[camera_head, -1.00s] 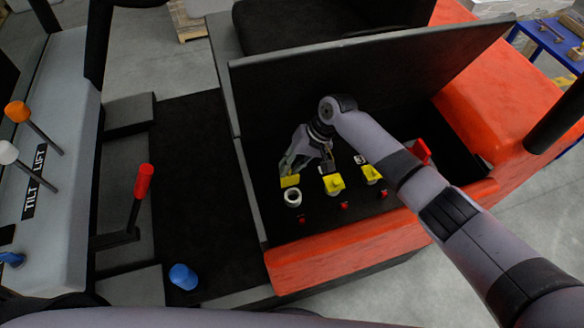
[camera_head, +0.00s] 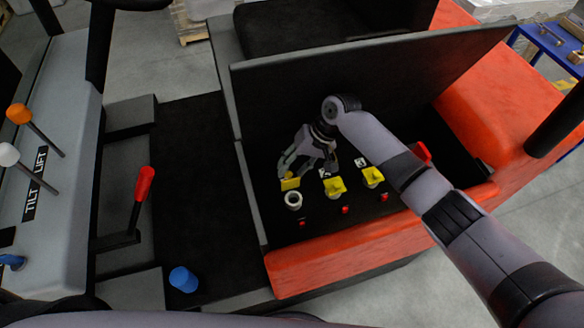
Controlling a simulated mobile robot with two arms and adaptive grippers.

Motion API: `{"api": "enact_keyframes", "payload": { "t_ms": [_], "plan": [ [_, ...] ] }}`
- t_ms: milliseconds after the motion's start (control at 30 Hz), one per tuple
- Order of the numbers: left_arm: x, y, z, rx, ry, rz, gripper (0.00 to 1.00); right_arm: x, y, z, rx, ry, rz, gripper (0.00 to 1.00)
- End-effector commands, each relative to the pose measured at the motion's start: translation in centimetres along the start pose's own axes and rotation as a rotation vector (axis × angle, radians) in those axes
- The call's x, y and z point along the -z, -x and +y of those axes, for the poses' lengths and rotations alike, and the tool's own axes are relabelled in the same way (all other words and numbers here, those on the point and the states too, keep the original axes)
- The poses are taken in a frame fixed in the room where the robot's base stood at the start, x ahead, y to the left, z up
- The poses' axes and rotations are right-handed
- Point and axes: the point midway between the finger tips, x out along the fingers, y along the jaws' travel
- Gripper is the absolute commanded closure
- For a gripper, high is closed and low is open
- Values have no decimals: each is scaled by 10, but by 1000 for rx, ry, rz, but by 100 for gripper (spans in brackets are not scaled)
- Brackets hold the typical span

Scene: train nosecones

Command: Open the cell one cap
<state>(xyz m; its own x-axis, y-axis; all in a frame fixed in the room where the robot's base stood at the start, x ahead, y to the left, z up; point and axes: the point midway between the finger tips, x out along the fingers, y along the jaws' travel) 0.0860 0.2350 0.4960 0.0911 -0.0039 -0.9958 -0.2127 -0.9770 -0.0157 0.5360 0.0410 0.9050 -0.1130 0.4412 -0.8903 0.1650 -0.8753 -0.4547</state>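Three yellow caps stand in a row in the open compartment. The leftmost yellow cap (camera_head: 290,184) is raised behind a bare white ring-shaped opening (camera_head: 293,200). The middle yellow cap (camera_head: 334,188) and the right yellow cap (camera_head: 373,177) sit over their places, with no white ring showing. My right gripper (camera_head: 304,168) is just behind and above the leftmost cap. Its fingers are spread apart and nothing shows between them; whether a finger touches the cap cannot be told. The cell numbers are too small to read. My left gripper is not in view.
A dark raised lid (camera_head: 300,90) stands close behind my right gripper. Small red parts (camera_head: 345,210) sit in front of the caps. An orange body edge (camera_head: 345,255) borders the front. A blue cylinder (camera_head: 183,279) and a red-handled lever (camera_head: 144,184) are to the left.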

Motion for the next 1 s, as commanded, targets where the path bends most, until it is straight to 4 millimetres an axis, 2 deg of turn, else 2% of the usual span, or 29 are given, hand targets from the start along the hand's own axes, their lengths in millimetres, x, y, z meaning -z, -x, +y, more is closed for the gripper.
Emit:
{"api": "enact_keyframes", "payload": {
  "t_ms": [100, 200, 400, 600, 733, 1000],
  "plan": [
    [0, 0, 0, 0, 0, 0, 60, 2, 24, 0, 0, 1, 6, 61],
    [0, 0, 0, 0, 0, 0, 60, 2, 32, 27, -3, -6, 2, 61],
    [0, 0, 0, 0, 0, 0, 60, 4, 54, 69, -2, -5, 2, 61],
    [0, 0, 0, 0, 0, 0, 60, 6, 68, 96, 0, -3, 1, 61],
    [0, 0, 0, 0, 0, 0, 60, 6, 73, 105, 0, -2, 1, 61],
    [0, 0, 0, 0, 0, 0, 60, 6, 74, 107, 0, 0, 1, 61]
  ]
}}
